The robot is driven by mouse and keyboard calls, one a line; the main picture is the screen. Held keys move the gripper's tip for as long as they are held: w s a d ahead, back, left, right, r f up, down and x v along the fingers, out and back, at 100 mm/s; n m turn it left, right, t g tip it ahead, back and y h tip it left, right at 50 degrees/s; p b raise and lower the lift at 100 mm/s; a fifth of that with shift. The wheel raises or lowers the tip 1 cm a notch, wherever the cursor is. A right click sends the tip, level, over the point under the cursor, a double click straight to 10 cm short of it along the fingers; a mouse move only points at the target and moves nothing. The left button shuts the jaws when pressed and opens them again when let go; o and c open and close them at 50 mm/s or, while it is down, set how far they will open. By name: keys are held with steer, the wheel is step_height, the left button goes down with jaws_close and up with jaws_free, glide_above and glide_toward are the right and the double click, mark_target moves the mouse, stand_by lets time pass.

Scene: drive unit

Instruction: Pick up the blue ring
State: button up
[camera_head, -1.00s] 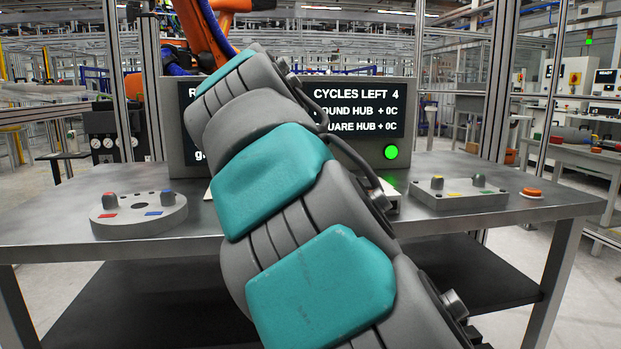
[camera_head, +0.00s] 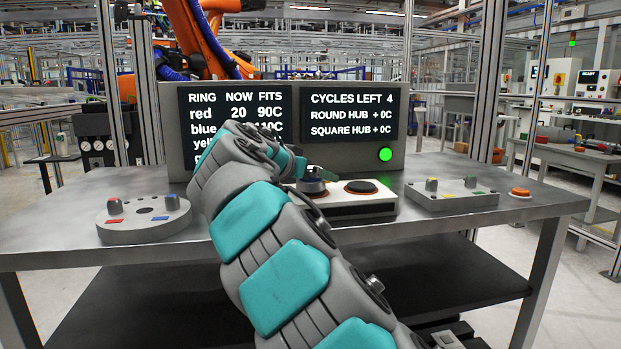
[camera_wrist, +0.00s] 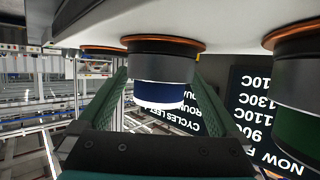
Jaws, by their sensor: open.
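The blue ring (camera_wrist: 163,94) is a dark metal piece with a blue band and a pale end, standing on the middle orange-rimmed pad of the white unit (camera_head: 348,209). In the head view its dark body (camera_head: 311,187) shows just beyond my wrist. My gripper (camera_wrist: 165,76) is open, with one green finger on each side of the ring. The wrist view is upside down. I cannot tell whether either finger touches the ring. In the head view my gripper (camera_head: 312,172) is small and partly hidden by my wrist.
A green-banded ring (camera_wrist: 298,122) stands on the neighbouring pad. The third pad (camera_head: 361,187) is empty. A round grey hub (camera_head: 144,220) is on the left of the table, a square hub (camera_head: 452,195) and an orange button (camera_head: 520,192) on the right. A display (camera_head: 347,110) rises behind.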

steer(key=shift+x, duration=1)
steer(key=shift+s+f, duration=0.1)
jaws_close()
